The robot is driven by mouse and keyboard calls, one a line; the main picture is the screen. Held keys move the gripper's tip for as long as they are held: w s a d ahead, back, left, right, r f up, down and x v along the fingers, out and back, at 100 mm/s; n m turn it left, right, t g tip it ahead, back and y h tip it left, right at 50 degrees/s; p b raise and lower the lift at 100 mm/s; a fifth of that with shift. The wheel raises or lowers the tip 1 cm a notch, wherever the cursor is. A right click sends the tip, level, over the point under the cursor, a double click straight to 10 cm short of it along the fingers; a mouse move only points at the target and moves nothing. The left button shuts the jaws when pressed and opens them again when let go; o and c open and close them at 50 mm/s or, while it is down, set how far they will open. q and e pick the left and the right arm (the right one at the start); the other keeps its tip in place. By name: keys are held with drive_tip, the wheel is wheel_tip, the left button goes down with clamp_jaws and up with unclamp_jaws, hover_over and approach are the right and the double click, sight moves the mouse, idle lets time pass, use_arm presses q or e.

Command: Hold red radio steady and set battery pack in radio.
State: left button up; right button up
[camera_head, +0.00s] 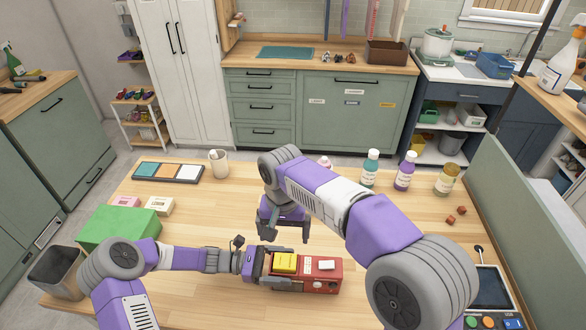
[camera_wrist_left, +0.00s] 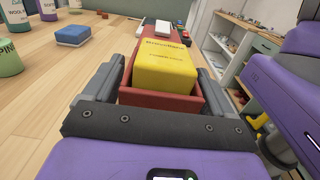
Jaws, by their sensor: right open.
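The red radio (camera_head: 322,283) lies on the wooden table near the front middle, with a white block on its top. The yellow battery pack (camera_head: 284,262) sits in the open bay at the radio's left end. In the left wrist view the pack (camera_wrist_left: 162,67) stands above the red bay walls (camera_wrist_left: 160,102); its bottom is hidden. My left gripper (camera_head: 277,268) has a finger on each side of the radio's bay end and appears closed on it. My right gripper (camera_head: 287,235) is open and empty, above and just behind the pack, pointing down.
Several bottles (camera_head: 405,171) stand at the back right. A green box (camera_head: 118,228) and a grey bin (camera_head: 55,271) are at the left. A tablet-like device (camera_head: 487,283) is at the right.

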use_arm(q)
drive_tip(key=shift+o, duration=1)
